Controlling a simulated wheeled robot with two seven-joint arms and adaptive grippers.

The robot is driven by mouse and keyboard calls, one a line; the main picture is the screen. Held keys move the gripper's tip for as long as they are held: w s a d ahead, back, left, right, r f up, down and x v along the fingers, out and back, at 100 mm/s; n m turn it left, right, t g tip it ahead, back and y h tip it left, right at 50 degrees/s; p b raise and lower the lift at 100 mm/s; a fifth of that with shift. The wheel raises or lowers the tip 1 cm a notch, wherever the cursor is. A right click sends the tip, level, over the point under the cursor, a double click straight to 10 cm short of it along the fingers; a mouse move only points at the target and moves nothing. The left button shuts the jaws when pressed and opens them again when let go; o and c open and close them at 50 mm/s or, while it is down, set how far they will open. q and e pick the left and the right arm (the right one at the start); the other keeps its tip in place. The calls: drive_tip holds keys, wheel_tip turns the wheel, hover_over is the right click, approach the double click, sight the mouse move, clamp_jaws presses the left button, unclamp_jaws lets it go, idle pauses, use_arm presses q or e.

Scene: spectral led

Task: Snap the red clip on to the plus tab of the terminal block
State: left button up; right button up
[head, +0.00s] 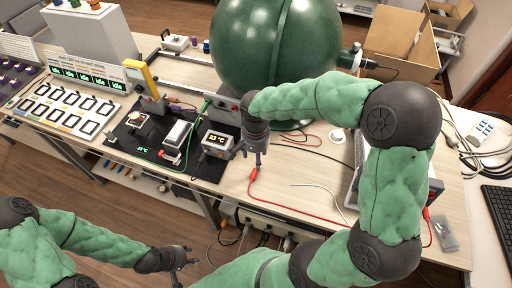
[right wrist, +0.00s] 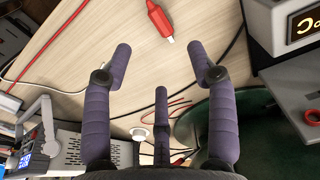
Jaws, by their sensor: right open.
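The red clip (head: 252,177) lies on the wooden table with its red cable running off to the right. In the right wrist view the red clip (right wrist: 160,20) has a bare metal tip and lies beyond the fingertips. My right gripper (head: 250,155) is open and empty just above and behind the clip, apart from it; its spread purple fingers (right wrist: 158,62) fill the wrist view. My left gripper (head: 184,265) is open and empty in front of the table, away from everything. I cannot make out the terminal block or its plus tab for certain.
A white box with a lit display (head: 215,142) stands on a black mat (head: 206,168) left of my right gripper. A big green sphere (head: 275,50) stands behind it. Red wires (head: 315,140) and a pale wire (head: 318,187) lie on the table.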

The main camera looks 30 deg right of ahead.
sight(256, 173)
wheel_tip(256, 173, down, 10)
drive_tip(key=b, duration=0.3)
drive_tip(key=shift+s+a+b, duration=0.1)
drive_tip(key=shift+s+b, duration=0.05)
drive_tip(key=shift+b, duration=0.2)
clamp_jaws()
drive_tip(key=shift+r+p, duration=1.2)
drive_tip(key=shift+r, duration=0.55)
